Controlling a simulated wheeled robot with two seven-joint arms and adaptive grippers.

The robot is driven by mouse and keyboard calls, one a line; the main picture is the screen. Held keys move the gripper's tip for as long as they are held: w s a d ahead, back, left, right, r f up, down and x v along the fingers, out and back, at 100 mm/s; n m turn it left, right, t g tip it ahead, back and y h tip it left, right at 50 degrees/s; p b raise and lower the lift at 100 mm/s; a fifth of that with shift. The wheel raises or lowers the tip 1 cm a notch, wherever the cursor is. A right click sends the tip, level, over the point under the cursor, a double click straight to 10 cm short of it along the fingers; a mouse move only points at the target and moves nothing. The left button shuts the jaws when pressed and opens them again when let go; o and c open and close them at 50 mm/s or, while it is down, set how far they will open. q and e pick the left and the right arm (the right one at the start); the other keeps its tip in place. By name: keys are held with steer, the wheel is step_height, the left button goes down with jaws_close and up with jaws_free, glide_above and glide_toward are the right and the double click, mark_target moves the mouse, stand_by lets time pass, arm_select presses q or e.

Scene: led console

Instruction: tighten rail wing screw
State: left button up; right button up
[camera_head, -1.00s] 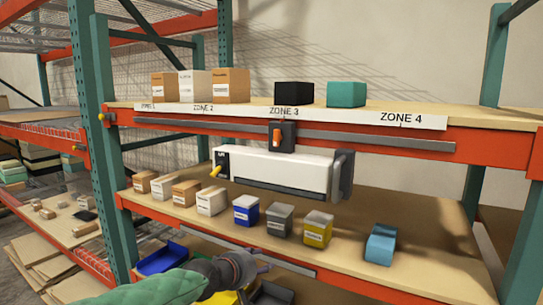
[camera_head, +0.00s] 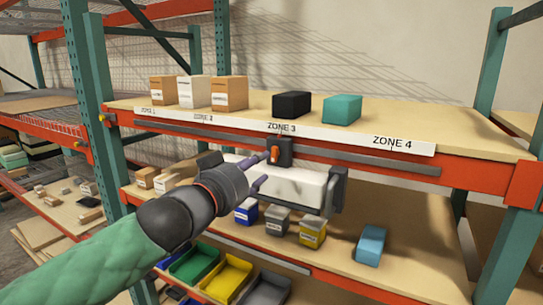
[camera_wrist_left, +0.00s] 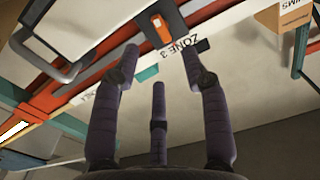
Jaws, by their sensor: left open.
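The orange wing screw (camera_head: 275,155) sits on the dark clamp (camera_head: 286,150) on the grey rail below the ZONE 3 label. In the left wrist view the orange screw (camera_wrist_left: 161,28) shows just beyond the fingers. My left gripper (camera_head: 263,171) is open, with its fingers pointing at the clamp from the left. In the wrist view the gripper (camera_wrist_left: 160,56) has nothing between its fingers, and the screw lies ahead of the gap. The white console unit (camera_head: 302,186) hangs under the clamp. My right gripper is not in view.
The upper shelf holds cartons (camera_head: 230,93), a black box (camera_head: 292,103) and a teal box (camera_head: 342,109). Small bins and a blue box (camera_head: 370,245) stand on the lower shelf. A green upright (camera_head: 103,100) stands at left. The space before the rail's right half is clear.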

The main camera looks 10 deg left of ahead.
mark_target(275, 154)
arm_select(q)
steer(key=x, duration=0.7)
steer(key=shift+w+d, duration=0.1)
steer(key=shift+w, duration=0.2)
jaws_close()
